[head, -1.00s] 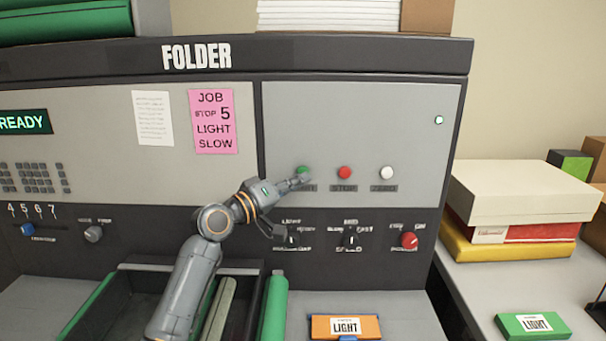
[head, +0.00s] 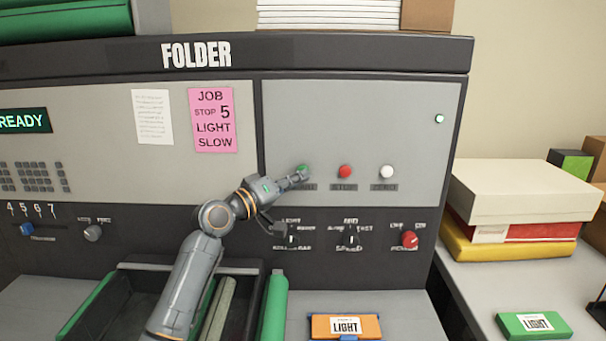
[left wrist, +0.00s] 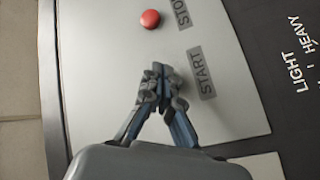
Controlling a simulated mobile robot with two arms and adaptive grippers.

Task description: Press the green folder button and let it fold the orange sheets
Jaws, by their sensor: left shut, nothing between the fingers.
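The folder machine (head: 350,110) fills the middle of the head view. Its green button (head: 303,169) sits left of the red button (head: 344,171) and the white button (head: 387,172). My left gripper (head: 301,175) is shut and empty, with its fingertips at the green button's lower edge; whether they touch it I cannot tell. In the left wrist view the closed fingers (left wrist: 158,72) lie beside the START label (left wrist: 201,73) and hide the green button. The display (head: 25,121) reads READY. No orange sheets are identifiable. My right gripper is out of view.
An orange LIGHT packet (head: 345,326) lies on the ledge below the panel, beside a green roller (head: 274,305) and tray (head: 90,310). A pink job note (head: 213,120) is on the panel. Stacked boxes (head: 522,190) and a green LIGHT packet (head: 533,325) are on the right table.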

